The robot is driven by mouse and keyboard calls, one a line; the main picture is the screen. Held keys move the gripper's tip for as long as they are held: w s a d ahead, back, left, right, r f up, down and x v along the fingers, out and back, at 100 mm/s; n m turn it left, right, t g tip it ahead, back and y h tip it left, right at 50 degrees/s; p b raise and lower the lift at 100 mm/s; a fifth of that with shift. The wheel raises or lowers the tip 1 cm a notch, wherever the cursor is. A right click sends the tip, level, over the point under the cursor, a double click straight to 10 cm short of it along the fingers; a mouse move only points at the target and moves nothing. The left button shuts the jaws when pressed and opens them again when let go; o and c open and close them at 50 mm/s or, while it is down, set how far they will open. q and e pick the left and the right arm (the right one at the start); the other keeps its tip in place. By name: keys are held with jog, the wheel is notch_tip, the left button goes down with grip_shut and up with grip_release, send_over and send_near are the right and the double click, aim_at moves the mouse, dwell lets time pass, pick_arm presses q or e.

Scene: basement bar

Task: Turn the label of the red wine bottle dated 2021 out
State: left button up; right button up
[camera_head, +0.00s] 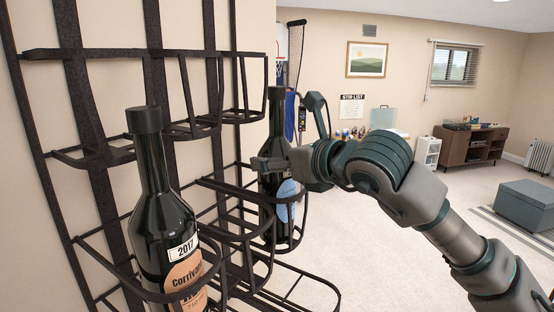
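A dark wine bottle (268,195) stands upright in a black wire rack holder, behind the nearer bottle. A blue label (289,190) shows on its right side, partly hidden by the rack; I cannot read a date on it. My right gripper (293,132) is at this bottle's shoulder. Its fingers are spread, one across the front of the bottle and one raised to the right of the neck. I cannot tell whether it touches the glass. My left gripper is not in view.
A nearer dark bottle (165,222) stands in the rack with a 2017 tag and an orange label facing me. The rack's (105,185) wire loops surround both bottles. Open carpet (400,270) lies to the right, with a grey ottoman (525,205) and a wooden cabinet (465,147) farther off.

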jog(key=shift+d+n+g+y+p, duration=0.15)
jog(key=shift+n+g+y+p, duration=0.7)
jog(key=shift+p, duration=0.3)
jog(key=o, duration=1)
jog(key=shift+w, duration=0.1)
jog(key=f+b+v, duration=0.2)
jog(key=b+v, duration=0.3)
jog(key=v, duration=0.6)
jog(key=shift+s+d+f, duration=0.3)
jog(key=shift+d, duration=0.1)
